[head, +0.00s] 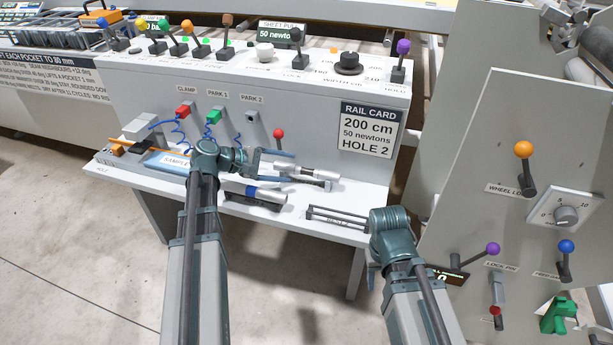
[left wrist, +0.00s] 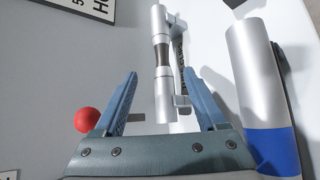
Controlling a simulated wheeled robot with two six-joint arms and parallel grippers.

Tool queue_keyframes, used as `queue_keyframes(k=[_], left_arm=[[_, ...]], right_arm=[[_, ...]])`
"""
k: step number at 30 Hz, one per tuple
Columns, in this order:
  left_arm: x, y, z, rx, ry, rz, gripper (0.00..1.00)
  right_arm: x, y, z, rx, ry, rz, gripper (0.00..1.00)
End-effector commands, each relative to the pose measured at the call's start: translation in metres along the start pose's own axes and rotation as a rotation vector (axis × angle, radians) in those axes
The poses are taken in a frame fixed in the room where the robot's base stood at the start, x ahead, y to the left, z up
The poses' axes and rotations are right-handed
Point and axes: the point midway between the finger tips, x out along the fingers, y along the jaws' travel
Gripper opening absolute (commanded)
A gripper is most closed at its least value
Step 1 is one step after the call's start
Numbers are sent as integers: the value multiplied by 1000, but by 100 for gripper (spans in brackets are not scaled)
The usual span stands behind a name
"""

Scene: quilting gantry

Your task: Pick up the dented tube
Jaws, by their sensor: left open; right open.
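A silver tube with a dark, narrower middle (head: 307,170) lies over a bracket on the white bench. In the left wrist view this tube (left wrist: 161,65) runs up between my left fingers. A second silver tube with a blue end (head: 265,194) lies nearer the bench's front edge; it shows right of my fingers in the left wrist view (left wrist: 252,85). My left gripper (left wrist: 158,74) is open, one finger on each side of the dark-banded tube, with no visible grip. My right gripper (head: 372,277) is mostly hidden by my right arm.
A red-knobbed lever (head: 279,134) stands behind the tubes. An empty slotted rack (head: 337,216) lies to the right. A sample tray (head: 168,161) and coiled blue cords are at left. A tall panel with levers (head: 470,190) bounds the right side.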

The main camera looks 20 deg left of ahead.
Motion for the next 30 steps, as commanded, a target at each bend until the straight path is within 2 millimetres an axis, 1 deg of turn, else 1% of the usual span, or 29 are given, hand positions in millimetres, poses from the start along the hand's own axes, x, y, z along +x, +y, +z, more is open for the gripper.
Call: queue_keyframes(k=[1,7,10,14,16,19,21,27,28,30], left_arm=[[3,0,0,1,-1,-1,74],[5,0,0,0,-1,-1,74],[11,-2,-1,1,-1,-1,74],[26,-6,-4,1,-1,-1,74],[38,-8,-6,1,-3,-2,74],[51,-7,-5,2,-2,-2,74],[56,-6,-4,1,-1,-1,74],[56,-4,-4,0,0,-1,74],[56,-4,-4,0,0,-1,72],[56,-4,-4,0,0,-1,60]], right_arm=[[2,0,0,0,0,0,50],[2,0,0,0,0,1,50],[7,0,0,0,0,1,50],[18,-2,-1,-1,0,2,50],[25,-2,-2,-2,1,2,50],[30,-3,-2,-4,1,1,50],[31,-3,-2,-4,1,0,50],[29,-3,-2,-5,1,0,50],[29,-3,-2,-5,1,0,50],[29,-3,-2,-5,1,0,50]])
